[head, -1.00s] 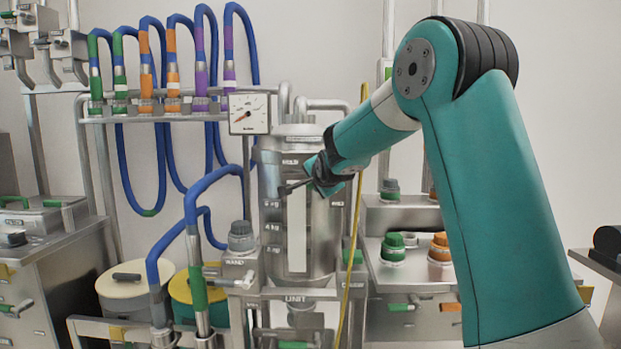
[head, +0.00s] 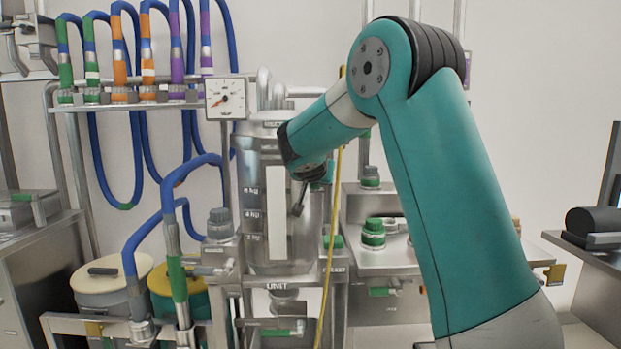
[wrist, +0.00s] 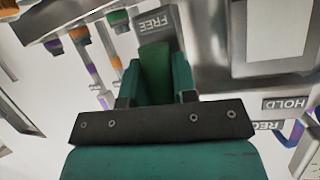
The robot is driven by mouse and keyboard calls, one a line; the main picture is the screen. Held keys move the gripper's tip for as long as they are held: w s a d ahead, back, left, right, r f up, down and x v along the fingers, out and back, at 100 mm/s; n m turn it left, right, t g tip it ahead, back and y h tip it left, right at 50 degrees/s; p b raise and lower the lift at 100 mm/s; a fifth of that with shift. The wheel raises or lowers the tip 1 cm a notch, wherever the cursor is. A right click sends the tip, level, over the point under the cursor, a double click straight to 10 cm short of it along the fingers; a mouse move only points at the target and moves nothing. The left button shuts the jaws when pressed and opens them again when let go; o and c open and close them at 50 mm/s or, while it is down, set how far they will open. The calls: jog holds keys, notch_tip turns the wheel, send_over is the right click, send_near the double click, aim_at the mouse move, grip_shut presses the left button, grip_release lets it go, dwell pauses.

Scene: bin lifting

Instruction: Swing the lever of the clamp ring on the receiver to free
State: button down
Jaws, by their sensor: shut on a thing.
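The receiver (head: 255,225) is a steel vessel with a pale sight strip on its front, standing in the middle of the head view. My forearm hides its upper right side and much of the clamp ring. In the wrist view, my gripper (wrist: 157,80) is shut on the green lever (wrist: 155,65), which sits between its two teal fingers. A grey label reading FREE (wrist: 153,20) is just beyond the lever's far end. A HOLD label (wrist: 288,104) is at the right, on the receiver side. In the head view the fingers are mostly hidden behind my wrist.
A yellow cord (head: 329,250) hangs just right of the receiver, close to my arm. A dial gauge (head: 226,99) stands at the upper left. Blue hoses (head: 135,250) loop at the left. A bench with a green cap (head: 373,233) is at the right.

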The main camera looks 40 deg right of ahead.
jog(key=shift+s+d+r+n+h, duration=0.1)
jog(key=shift+s+d+n+h, duration=0.1)
jog(key=shift+d+n+h, duration=0.15)
dwell(0.4)
jog(key=c, duration=0.9)
grip_release()
jog(key=shift+s+a, duration=0.1)
jog(key=shift+a, duration=0.05)
jog(key=b+v, duration=0.1)
jog(key=v, duration=1.6)
jog(key=shift+r+b, duration=0.15)
jog(key=shift+b, duration=0.2)
